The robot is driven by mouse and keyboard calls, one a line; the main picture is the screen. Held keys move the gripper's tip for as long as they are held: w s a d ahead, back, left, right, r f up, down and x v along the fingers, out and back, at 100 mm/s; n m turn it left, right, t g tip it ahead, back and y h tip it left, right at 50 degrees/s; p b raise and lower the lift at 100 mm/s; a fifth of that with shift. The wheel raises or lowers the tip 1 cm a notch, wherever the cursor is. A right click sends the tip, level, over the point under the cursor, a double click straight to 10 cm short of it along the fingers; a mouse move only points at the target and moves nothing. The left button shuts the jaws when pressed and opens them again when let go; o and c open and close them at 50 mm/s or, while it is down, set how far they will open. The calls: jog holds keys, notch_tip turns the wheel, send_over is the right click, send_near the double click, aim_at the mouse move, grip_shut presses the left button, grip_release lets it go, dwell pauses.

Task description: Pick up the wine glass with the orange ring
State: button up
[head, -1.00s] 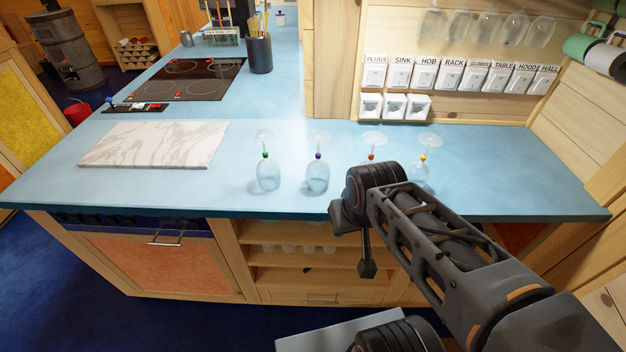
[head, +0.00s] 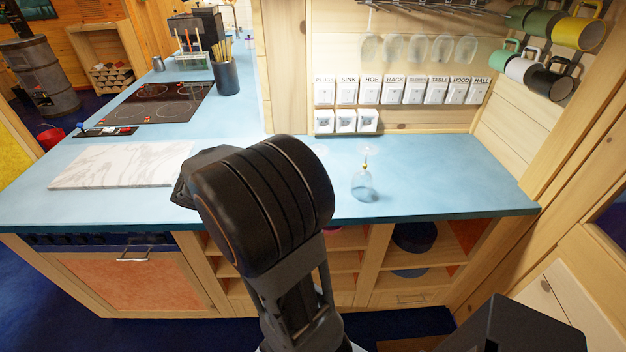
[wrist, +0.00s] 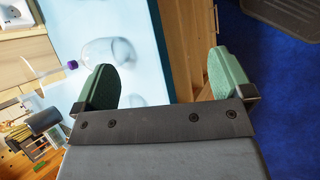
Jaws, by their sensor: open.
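The wine glass with the orange ring is not visible in either current view; in the head view my arm covers the part of the counter where it stood. A glass with a yellow ring (head: 363,183) stands bowl down on the blue counter, right of my arm. In the wrist view a glass with a purple ring (wrist: 108,51) shows on the counter, beside the left finger. My gripper (wrist: 163,62) is open, its two green fingers wide apart with nothing held between them. The counter's front edge lies between the fingers. The head view hides the fingers.
A marble board (head: 115,165) lies on the counter (head: 440,180) at left. Labelled switches (head: 417,90) line the back wall, with hanging glasses (head: 415,48) above and mugs (head: 540,75) at upper right. The counter right of the yellow-ringed glass is clear. Open shelves lie below.

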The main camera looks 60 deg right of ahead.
jog(key=d+f+n+g+h+p, duration=0.1)
jog(key=d+f+n, duration=0.1)
jog(key=d, duration=0.5)
jog(key=d+f+n+g+h+p, duration=0.1)
jog(key=d+f+n+h, duration=0.1)
jog(key=d, duration=0.5)
jog(key=s+d+f+n+g+h+p, duration=0.1)
jog(key=d+h, duration=0.1)
jog(key=d, duration=0.5)
jog(key=shift+f+n, duration=0.4)
jog(key=shift+r+p+x, duration=0.15)
jog(key=shift+p+x, duration=0.5)
jog(key=shift+x, duration=0.5)
jog(key=shift+r+p+x, duration=0.2)
jog(key=shift+p+x, duration=0.4)
jog(key=shift+x, duration=1.35)
jog(key=shift+s, duration=0.1)
jog(key=c, duration=0.7)
jog(key=shift+r, duration=0.15)
